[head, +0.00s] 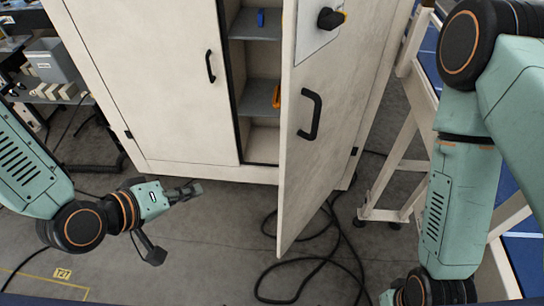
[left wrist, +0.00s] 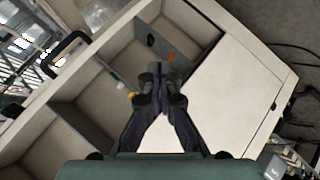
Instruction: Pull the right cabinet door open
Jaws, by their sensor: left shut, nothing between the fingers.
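The right cabinet door (head: 325,125) stands partly open in the head view, swung out toward me, with its black handle (head: 311,114) on its face. A gap beside it shows the shelves inside. My left gripper (head: 193,189) is shut and empty, low in front of the closed left door (head: 150,75), to the left of the open door and apart from it. The left wrist view shows its closed fingers (left wrist: 157,75) in front of the open compartment. The right arm comes down at the right; its gripper is not visible.
The cabinet shelves (head: 261,92) hold small blue and orange things. Black cable (head: 325,263) lies looped on the floor below the open door. A pale wooden frame (head: 400,165) stands to the right of the cabinet. A cluttered bench stands at the far left.

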